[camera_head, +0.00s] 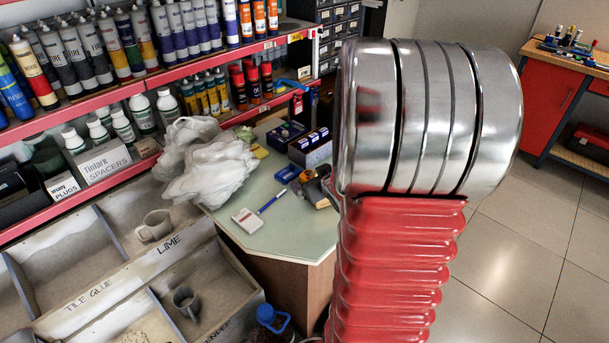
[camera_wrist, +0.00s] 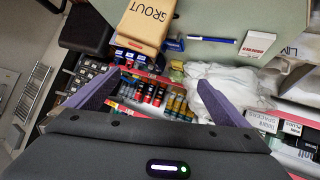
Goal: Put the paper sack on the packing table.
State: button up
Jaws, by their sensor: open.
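The paper sack (camera_wrist: 146,22) is tan and marked GROUT. It shows in the wrist view at the top, left of centre, and appears to be on the light green tabletop (camera_wrist: 205,25). I do not see the sack in the head view, where my arm blocks part of the scene. The same green tabletop shows in the head view (camera_head: 300,242); I cannot tell for sure whether this is the packing table. My gripper (camera_wrist: 155,82) is open, with its two purple-grey fingers apart and nothing between them. The sack is beyond the fingertips, not touching them.
White plastic bags (camera_head: 212,165), a pen (camera_head: 271,201) and small boxes clutter the green top. Red shelves (camera_head: 180,70) with tubes and bottles stand behind it. Divided bins (camera_head: 110,255) are at lower left. A red bench (camera_head: 552,95) stands at right beyond open tiled floor (camera_head: 535,220).

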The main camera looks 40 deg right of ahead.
jog(key=s+d+f+m+t, duration=0.1)
jog(key=s+d+f+t, duration=0.2)
jog(key=s+d+f, duration=0.3)
notch_tip(320, 180, down, 3)
jog(key=shift+s+r+m+t+y, duration=0.1)
jog(key=shift+s+m+t+y, duration=0.2)
jog(key=shift+w+d, duration=0.1)
jog(key=shift+d, duration=0.05)
jog(key=x, duration=0.8)
jog(key=shift+w, duration=0.25)
jog(key=shift+w, duration=0.1)
jog(key=shift+x, duration=2.5)
jog(key=shift+c, duration=0.5)
